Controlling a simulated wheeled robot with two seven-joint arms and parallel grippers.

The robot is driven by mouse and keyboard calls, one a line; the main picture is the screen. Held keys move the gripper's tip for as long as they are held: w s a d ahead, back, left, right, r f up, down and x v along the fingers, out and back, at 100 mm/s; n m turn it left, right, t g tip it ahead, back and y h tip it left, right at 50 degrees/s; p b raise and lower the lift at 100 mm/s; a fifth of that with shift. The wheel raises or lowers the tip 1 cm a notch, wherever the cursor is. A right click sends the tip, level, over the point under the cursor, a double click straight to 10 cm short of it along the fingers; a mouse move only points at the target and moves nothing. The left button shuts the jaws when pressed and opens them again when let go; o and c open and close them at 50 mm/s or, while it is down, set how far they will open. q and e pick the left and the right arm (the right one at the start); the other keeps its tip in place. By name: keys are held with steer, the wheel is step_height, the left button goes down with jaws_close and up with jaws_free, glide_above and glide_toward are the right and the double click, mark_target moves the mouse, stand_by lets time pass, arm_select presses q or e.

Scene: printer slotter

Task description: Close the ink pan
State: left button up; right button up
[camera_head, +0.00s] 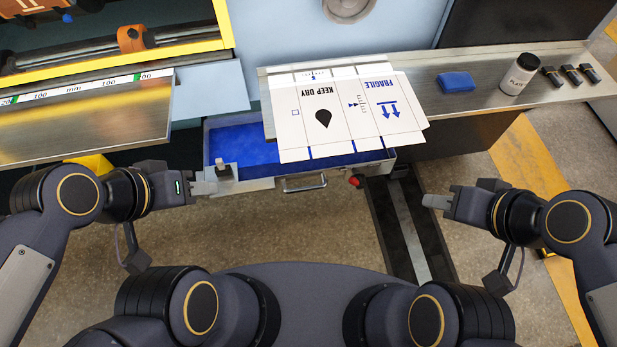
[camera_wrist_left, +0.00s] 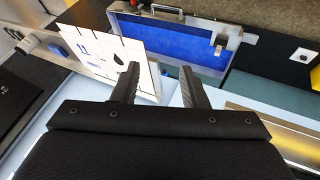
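The ink pan (camera_head: 240,145) is a metal drawer with a blue inside, pulled out below the machine's ledge. Its front handle (camera_head: 303,183) faces me, and a small latch-like block (camera_head: 221,167) stands at its front left corner. A white printed sheet hides much of its right part. In the left wrist view the pan (camera_wrist_left: 195,45) lies beyond my fingers. My left gripper (camera_head: 204,183) is beside the pan's front left corner; its fingers are apart and empty in the wrist view (camera_wrist_left: 160,82). My right gripper (camera_head: 432,201) hangs right of the pan, seen edge-on.
The white printed sheet (camera_head: 345,112) lies on the steel ledge and overhangs the pan. A blue block (camera_head: 456,82), a white bottle (camera_head: 519,74) and several small black items (camera_head: 570,75) are on the right ledge. A red knob (camera_head: 354,181) sits near the pan's right front. A ruler-edged plate (camera_head: 90,120) is at left.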

arm_select(q)
steer(key=c, duration=0.5)
steer(key=shift+f, duration=0.15)
steer(key=shift+c, duration=1.2)
steer(key=w+a+f+m+b, duration=0.1)
steer(key=f+m+b, duration=0.1)
steer(key=f+b, duration=0.4)
steer(key=w+a+f+m+b, duration=0.2)
steer(key=f+m+b, duration=0.1)
steer(key=f+b, duration=0.3)
steer(key=w+a+f+m+b, duration=0.2)
steer(key=f+b, duration=0.4)
steer(key=f, duration=0.1)
steer(key=shift+w+f+m+h, duration=0.2)
steer(key=shift+m+h, duration=0.1)
steer(key=shift+m, duration=0.1)
jaws_close()
steer(key=w+a+f+m+t+y+b, duration=0.1)
steer(key=a+f+m+b, duration=0.3)
steer(key=f+b, duration=0.4)
steer(key=w+a+f+m+b, duration=0.2)
steer(key=a+f+m+b, duration=0.3)
steer(key=f, duration=0.5)
steer(key=w+d+f+n+b, duration=0.1)
steer(key=w+f+b, duration=0.1)
steer(key=w+f, duration=0.5)
steer(key=shift+w+d+f+b, duration=0.15)
steer(key=shift+w+d+b, duration=0.2)
steer(key=shift+w, duration=0.7)
